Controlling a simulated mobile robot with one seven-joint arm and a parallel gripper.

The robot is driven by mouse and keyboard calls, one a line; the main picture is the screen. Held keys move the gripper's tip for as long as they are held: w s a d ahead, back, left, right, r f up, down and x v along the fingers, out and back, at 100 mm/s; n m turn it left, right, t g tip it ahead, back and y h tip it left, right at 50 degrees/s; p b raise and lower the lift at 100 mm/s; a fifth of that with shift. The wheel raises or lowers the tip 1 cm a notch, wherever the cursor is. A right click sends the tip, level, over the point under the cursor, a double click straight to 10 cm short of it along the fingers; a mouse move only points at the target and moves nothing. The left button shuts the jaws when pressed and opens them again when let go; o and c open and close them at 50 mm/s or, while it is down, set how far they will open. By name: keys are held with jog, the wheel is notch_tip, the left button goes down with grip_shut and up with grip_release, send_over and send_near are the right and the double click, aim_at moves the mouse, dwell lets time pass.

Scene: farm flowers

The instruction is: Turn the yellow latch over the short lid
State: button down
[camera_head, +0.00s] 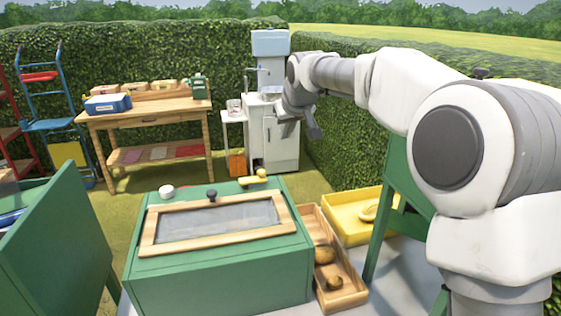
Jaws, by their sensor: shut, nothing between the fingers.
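The yellow latch (252,181) lies on the back right part of the green box's top, with a round yellow knob near its right end. It looks to lie behind the lid's frame, not across it. The lid (150,236) has a wooden frame, a grey panel and a black knob (211,194) at its back edge. It lies flat on the green box (220,278). My gripper (314,130) is shut and empty, raised well above and to the right of the latch. My arm comes in from the right.
A white round piece (167,191) sits at the box's back left. A wooden tray (341,299) with brown lumps and a yellow tray (345,233) stand to the right. A green panel (62,250) stands at the left. A wooden workbench (150,118) stands behind.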

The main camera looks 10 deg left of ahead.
jog(key=y+b, duration=0.1)
jog(key=y, duration=0.1)
send_over(261, 170)
jog(key=s+d, duration=0.1)
jog(key=s, duration=0.1)
notch_tip(261, 170, down, 7)
jog(key=shift+d+f, duration=0.15)
jog(key=shift+w+f, duration=0.1)
jog(key=p+x, duration=0.1)
jog(key=x, duration=0.7)
jog(key=shift+w+p, duration=0.15)
jog(key=shift+p, duration=0.15)
jog(key=shift+w+a+f+p, duration=0.25)
jog(key=shift+w+f+p, duration=0.1)
jog(key=shift+f, duration=0.2)
jog(key=shift+s+d+f+b, duration=0.3)
jog(key=shift+s+d+b, duration=0.2)
jog(key=shift+s+b, duration=0.25)
jog(key=shift+s+d+f+b, duration=0.3)
jog(key=shift+s+d+b, duration=0.3)
jog(key=shift+s, duration=0.15)
jog(key=shift+s+d+m+t+h+b, duration=0.15)
jog(key=shift+s+m+t+h+b, duration=0.2)
jog(key=shift+m+h+b, duration=0.2)
